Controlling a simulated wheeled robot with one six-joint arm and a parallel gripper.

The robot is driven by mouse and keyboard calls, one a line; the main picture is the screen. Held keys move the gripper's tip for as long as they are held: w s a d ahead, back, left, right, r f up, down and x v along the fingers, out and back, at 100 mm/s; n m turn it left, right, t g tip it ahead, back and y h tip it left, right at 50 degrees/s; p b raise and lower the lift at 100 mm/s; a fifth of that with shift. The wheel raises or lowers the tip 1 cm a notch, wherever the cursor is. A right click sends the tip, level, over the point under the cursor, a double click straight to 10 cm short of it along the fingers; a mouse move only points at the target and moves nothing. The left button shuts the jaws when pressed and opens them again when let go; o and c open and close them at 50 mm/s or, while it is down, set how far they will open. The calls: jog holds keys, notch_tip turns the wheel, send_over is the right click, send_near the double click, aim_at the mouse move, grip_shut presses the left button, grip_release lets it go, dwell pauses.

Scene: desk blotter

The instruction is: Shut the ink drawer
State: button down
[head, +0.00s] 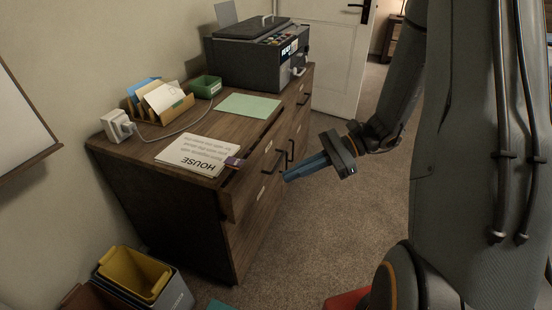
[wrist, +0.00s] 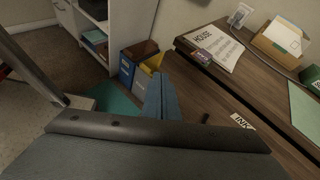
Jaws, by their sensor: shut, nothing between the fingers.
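The ink drawer, with a white INK label (wrist: 242,122), is in the wooden cabinet and shows in the wrist view close beyond my gripper. In the head view the upper left drawer front (head: 240,190) stands out a little from the cabinet, with a dark gap behind its top edge. Its label is too small to read there. My gripper (head: 287,177) has blue fingers pressed together, with nothing between them. It is in front of the drawers, near a dark handle (head: 273,163); I cannot tell whether it touches. The fingers (wrist: 160,97) also show in the wrist view.
The cabinet top holds a HOUSE paper stack (head: 203,156), a small purple item (head: 234,162) at its edge, a green sheet (head: 248,105), a letter holder (head: 165,107) and a printer (head: 257,60). Bins (head: 135,272) stand left. Carpet (head: 300,230) in front is mostly clear.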

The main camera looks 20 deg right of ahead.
jog(key=w+d+f+m+t+y+b, duration=0.2)
jog(key=w+d+f+m+t, duration=0.25)
jog(key=w, duration=0.25)
jog(key=m+t+b, duration=0.2)
jog(key=m+t, duration=0.2)
jog(key=t, duration=0.1)
send_near(267, 147)
jog(key=x, duration=0.6)
jog(key=shift+a, duration=0.25)
jog(key=shift+w, duration=0.1)
